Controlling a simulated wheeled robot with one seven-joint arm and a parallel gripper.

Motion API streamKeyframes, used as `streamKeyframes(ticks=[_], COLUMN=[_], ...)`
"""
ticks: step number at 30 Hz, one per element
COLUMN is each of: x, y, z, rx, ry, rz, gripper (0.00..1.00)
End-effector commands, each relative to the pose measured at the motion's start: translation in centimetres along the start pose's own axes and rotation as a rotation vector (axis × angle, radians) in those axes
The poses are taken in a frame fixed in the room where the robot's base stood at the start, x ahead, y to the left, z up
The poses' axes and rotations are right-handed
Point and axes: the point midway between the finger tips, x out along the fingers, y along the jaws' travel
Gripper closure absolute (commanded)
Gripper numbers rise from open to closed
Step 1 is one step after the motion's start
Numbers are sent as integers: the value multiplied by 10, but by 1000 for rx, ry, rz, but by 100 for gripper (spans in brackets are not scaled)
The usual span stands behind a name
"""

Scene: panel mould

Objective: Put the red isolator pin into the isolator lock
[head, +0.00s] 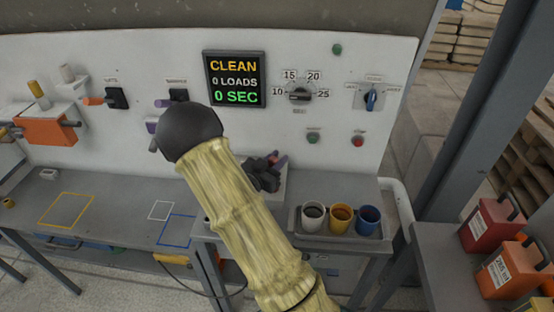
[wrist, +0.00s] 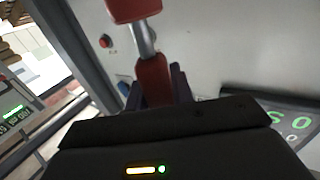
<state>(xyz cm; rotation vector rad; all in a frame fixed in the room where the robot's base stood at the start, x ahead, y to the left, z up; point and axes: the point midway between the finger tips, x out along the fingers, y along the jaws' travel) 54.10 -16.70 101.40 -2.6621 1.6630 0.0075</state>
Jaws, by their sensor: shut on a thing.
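My gripper (wrist: 156,90) is shut on a red pin (wrist: 152,75), which stands out past the fingers with a silver shaft and a red part at the far end. In the head view my gripper (head: 262,176) shows as a dark shape partly behind my arm, in front of the lower white panel, with a small reddish bit of the pin (head: 281,160) beside it. I cannot pick out the isolator lock for sure. A blue rotary knob (head: 371,99) on a labelled grey plate sits at the panel's upper right; its small lettering is unreadable. It shows blurred in the wrist view (wrist: 123,88).
A display (head: 235,79) reads CLEAN. A dial (head: 300,95), green button (head: 313,137) and red button (head: 358,141) share the panel. Several cups stand in a tray (head: 293,220) below.

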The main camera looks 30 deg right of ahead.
Motion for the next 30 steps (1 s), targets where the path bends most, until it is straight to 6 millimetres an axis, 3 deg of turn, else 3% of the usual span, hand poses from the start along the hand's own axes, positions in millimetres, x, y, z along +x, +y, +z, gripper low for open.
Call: streamKeyframes(ticks=[30], x=[0], y=[0], z=[21], rx=[0], ry=[1], rz=[0], gripper=[100])
